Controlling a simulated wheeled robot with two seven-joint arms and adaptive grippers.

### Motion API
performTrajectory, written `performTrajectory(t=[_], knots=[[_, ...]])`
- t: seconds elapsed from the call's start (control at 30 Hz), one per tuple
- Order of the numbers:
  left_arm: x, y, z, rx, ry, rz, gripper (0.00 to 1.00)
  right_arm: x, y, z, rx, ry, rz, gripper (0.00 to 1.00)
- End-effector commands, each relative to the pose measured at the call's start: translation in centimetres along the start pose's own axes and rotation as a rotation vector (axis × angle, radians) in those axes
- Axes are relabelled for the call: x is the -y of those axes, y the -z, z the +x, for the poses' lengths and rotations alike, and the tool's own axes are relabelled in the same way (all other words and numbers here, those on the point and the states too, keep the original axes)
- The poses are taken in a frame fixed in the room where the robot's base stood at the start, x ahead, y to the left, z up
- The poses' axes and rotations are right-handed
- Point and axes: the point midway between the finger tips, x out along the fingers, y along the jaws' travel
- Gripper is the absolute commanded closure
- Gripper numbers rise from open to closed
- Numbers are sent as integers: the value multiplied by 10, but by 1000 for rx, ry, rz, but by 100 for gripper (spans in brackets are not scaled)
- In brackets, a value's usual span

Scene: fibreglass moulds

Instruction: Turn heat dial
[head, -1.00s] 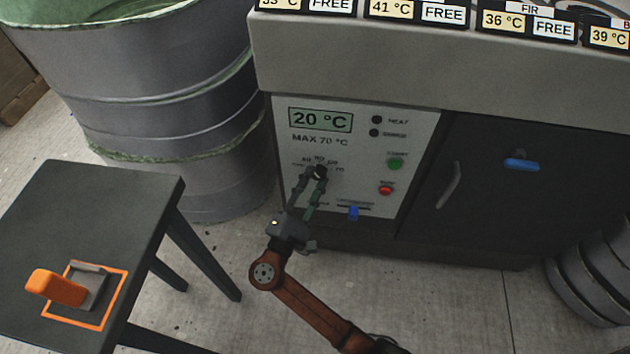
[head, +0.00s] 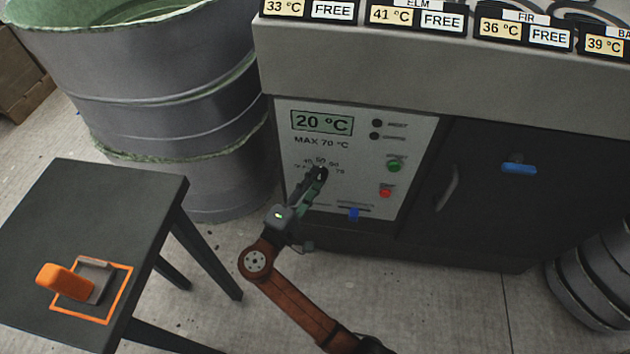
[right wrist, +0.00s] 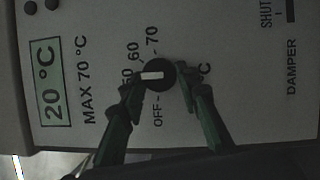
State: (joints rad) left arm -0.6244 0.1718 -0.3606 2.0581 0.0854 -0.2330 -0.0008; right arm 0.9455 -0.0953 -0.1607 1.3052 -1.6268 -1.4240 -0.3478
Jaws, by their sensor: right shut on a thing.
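The heat dial (right wrist: 157,74) is a round black knob on the white control panel. In the right wrist view its white mark points left, towards the 50 and 60 labels; the 40 label is hidden there. My right gripper (right wrist: 160,88) is shut on the dial, one green finger on each side. In the head view the right gripper (head: 319,174) reaches up to the panel and covers most of the dial. The display (head: 322,123) reads 20 °C, with MAX 70 °C under it. My left gripper is not in view.
Green (head: 394,165) and red (head: 386,191) buttons sit right of the dial. A blue damper slider (head: 354,214) is below it. A dark table (head: 90,210) with an orange-handled tool (head: 66,281) stands left. A large drum (head: 170,90) stands behind it.

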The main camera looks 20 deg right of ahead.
Motion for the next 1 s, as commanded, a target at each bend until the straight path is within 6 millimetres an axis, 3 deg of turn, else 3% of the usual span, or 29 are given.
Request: performTrajectory(t=[0.3, 0.33, 0.57, 0.87, 1.0], knots=[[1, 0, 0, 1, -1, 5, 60, 4, -1, 0, 4, 6, -3, 94], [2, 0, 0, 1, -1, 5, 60, 4, -1, 0, 4, 6, -3, 68], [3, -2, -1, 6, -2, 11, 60, 2, -1, 0, 2, 3, -2, 52], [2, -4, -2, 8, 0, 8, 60, 1, 0, -2, 1, 1, -1, 52], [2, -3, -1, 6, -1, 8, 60, 1, 0, -16, -2, 3, -1, 52]])
